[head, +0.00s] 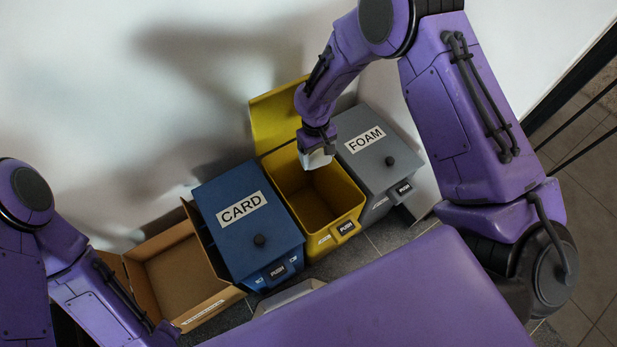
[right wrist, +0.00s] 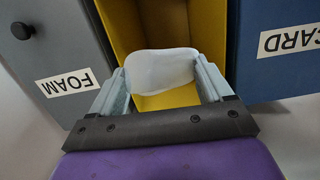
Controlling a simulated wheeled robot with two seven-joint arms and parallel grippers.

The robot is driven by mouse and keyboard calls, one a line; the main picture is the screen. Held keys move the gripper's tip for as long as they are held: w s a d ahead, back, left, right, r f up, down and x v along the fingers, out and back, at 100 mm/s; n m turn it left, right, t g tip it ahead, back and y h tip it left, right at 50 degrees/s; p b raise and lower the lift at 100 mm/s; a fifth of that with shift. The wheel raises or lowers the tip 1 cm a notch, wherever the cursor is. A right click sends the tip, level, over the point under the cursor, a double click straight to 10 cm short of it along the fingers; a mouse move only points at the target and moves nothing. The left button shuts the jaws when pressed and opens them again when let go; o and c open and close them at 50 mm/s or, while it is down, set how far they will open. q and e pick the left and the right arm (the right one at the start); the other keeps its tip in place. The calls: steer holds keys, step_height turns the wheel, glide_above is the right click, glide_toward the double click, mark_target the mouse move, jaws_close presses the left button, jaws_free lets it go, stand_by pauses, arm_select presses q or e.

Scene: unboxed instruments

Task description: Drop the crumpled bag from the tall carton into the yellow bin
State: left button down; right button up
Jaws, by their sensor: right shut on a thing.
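The yellow bin (head: 325,200) stands between the blue and grey bins with its lid up, and its inside looks empty where I can see it. My right gripper (head: 318,150) is over the back part of its opening, pointing down. It is shut on the whitish crumpled bag (head: 315,160). In the right wrist view the bag (right wrist: 162,70) sits between the two fingers of the gripper (right wrist: 165,85), with the yellow bin (right wrist: 205,25) below it. The tall carton (head: 185,270) is the open brown cardboard box at left; its visible inside looks empty. My left gripper is out of view.
The blue bin (head: 245,225) marked CARD and the grey bin (head: 375,155) marked FOAM are closed and flank the yellow bin closely. The raised yellow lid (head: 277,115) stands behind the opening near my right arm. A white wall is behind.

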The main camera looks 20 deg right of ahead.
steer(key=shift+r, duration=0.25)
steer(key=shift+d+f, duration=0.1)
steer(key=shift+f, duration=0.2)
step_height(320, 180, down, 6)
steer(key=b, duration=0.7)
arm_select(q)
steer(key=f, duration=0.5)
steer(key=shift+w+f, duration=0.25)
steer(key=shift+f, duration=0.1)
arm_select(e)
steer(key=shift+r, duration=0.1)
steer(key=o, duration=0.9)
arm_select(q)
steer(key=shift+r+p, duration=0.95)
arm_select(e)
steer(key=r, duration=0.3)
steer(key=w+r, duration=0.1)
steer(key=r, duration=0.6)
steer(key=shift+w+r, duration=0.15)
steer(key=shift+r, duration=0.15)
